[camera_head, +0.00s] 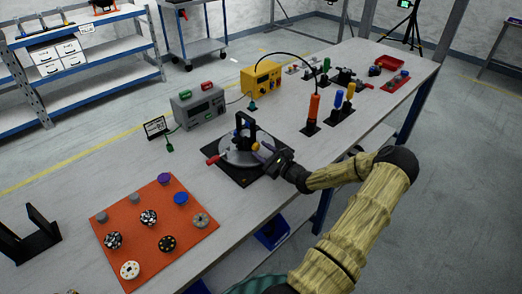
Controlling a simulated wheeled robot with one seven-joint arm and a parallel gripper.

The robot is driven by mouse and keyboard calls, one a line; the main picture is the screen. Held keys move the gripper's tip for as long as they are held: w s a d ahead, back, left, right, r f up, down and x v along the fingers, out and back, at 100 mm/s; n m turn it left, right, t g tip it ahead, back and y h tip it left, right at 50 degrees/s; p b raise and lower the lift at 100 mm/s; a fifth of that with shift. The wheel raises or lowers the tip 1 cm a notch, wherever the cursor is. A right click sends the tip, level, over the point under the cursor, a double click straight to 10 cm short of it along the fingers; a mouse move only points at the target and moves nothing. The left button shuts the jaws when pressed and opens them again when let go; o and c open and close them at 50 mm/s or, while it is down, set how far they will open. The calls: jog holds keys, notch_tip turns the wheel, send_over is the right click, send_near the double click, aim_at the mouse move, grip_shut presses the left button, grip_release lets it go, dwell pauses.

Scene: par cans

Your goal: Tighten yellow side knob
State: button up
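A device with a round grey plate (235,158) and an upright black bracket (246,122) stands on a black base (243,181) in the middle of the bench. A small yellow part (256,147), which looks like the yellow side knob, is at the bracket's right side. A red-tipped part (212,159) sticks out at the left. My gripper (266,155) reaches in from the right, with its fingertips at or very near the yellow part. The fingers are small and partly hidden, so I cannot tell whether they touch or hold it.
An orange mat (190,237) with several knobs and discs lies at the front left. A grey box (198,105), a yellow box (262,78) and an orange-handled tool (313,108) stand behind the device. Bare bench (180,160) lies left of it.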

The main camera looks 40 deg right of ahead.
jog(key=shift+w, duration=0.5)
jog(key=c, duration=0.7)
jog(key=shift+r, duration=0.1)
jog(key=shift+m+p, duration=0.3)
jog(key=shift+p, duration=0.2)
